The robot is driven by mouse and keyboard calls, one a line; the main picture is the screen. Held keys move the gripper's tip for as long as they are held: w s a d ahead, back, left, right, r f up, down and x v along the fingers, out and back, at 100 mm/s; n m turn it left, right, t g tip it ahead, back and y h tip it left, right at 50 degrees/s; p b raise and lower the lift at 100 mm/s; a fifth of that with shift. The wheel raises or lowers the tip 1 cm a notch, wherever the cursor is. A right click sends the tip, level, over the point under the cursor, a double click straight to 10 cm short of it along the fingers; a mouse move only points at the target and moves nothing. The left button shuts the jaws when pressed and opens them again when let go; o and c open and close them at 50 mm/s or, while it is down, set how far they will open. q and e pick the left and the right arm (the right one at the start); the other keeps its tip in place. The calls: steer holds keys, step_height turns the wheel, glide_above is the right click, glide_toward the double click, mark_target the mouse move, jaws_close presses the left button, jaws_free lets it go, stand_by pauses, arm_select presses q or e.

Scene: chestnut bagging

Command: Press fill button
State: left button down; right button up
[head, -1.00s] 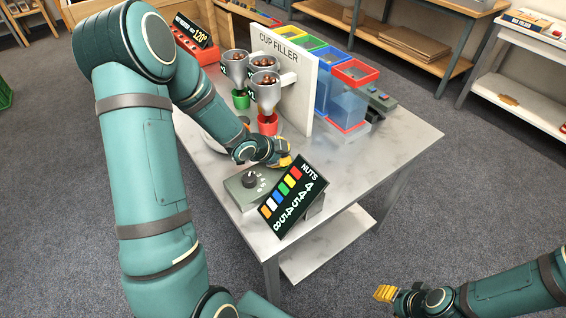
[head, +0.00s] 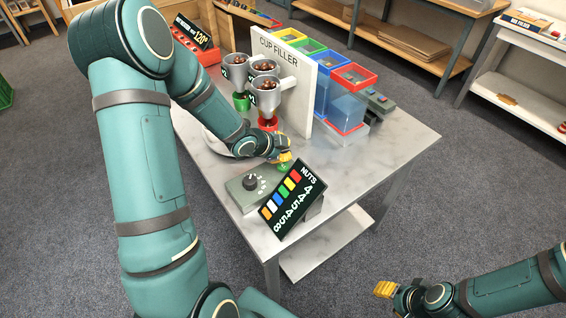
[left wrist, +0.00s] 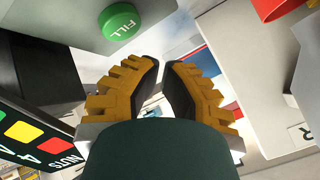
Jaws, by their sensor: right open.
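The green fill button (left wrist: 118,22), marked FILL, is on a grey surface at the top of the left wrist view, beyond and left of my fingertips. In the head view, a small green spot (head: 284,167) shows just below my left gripper (head: 284,158). The left gripper's yellow fingers (left wrist: 164,68) are close together with a narrow gap between them, and nothing is seen held. Contact with the button cannot be made out. My right gripper (head: 384,289) is open, over the floor at lower right, away from the table.
A grey dial box (head: 236,192) and a NUTS display (head: 292,200) stand near the table's (head: 372,165) front corner. The cup filler panel (head: 301,95) carries funnels of chestnuts (head: 262,88) above a green cup (head: 242,101) and a red cup (head: 267,123). Colored bins (head: 345,105) stand behind it.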

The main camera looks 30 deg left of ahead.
mark_target(284, 163)
arm_select(q)
steer(key=shift+r+p, duration=1.3)
steer(key=shift+r, duration=0.5)
steer(key=shift+f, duration=0.1)
